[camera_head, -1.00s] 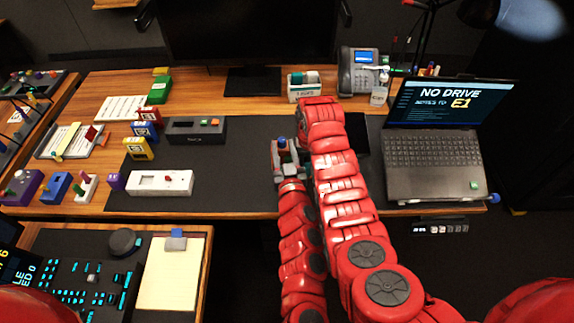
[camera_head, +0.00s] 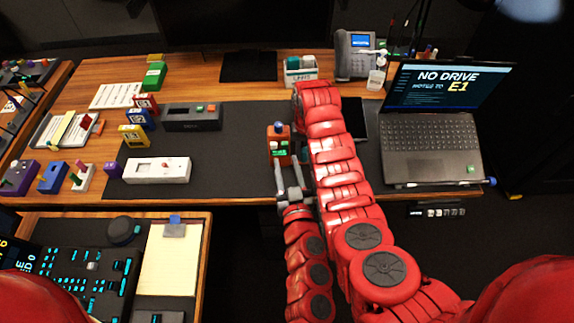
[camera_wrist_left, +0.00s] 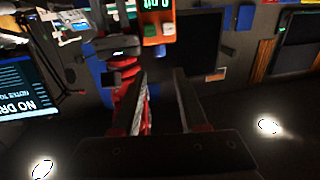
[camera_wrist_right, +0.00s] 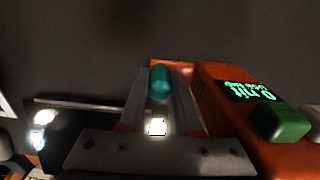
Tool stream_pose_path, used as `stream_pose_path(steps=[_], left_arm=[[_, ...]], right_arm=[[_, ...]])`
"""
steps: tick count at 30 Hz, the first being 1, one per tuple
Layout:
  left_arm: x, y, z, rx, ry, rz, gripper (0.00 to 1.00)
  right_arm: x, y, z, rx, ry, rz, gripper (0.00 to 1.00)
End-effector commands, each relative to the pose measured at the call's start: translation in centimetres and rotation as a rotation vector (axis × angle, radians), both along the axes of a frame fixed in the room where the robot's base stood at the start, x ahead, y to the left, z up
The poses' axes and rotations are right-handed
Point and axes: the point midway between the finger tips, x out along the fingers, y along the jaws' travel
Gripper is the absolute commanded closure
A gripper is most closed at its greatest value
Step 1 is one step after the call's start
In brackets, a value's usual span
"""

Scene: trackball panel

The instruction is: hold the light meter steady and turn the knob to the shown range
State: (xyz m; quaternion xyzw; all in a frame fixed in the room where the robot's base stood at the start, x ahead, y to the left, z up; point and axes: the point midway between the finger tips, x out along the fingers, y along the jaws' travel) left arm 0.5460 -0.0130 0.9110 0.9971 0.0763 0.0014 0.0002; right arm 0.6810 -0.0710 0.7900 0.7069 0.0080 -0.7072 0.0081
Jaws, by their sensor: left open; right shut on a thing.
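A laptop (camera_head: 425,145) stands to the right. A white device (camera_head: 157,170) and a dark box (camera_head: 192,117) lie left of the meter. A phone (camera_head: 355,53) stands at the back. The mat (camera_head: 235,165) between the white device and the meter is clear.

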Motion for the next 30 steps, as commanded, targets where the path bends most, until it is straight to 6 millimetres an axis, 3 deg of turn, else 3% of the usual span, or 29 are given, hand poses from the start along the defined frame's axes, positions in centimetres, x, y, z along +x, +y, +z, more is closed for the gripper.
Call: stream_pose_path(steps=[14, 30], left_arm=[[-0.2, -0.1, 0.1, -0.001, -0.001, -0.002, 0.57], [-4.6, -0.9, 1.8, 0.000, -0.004, -0.004, 0.57]], right_arm=[[0.0, 0.0, 0.0, 0.000, -0.001, 0.000, 1.00], [0.0, 0.0, 0.0, 0.000, 0.000, 0.000, 1.00]])
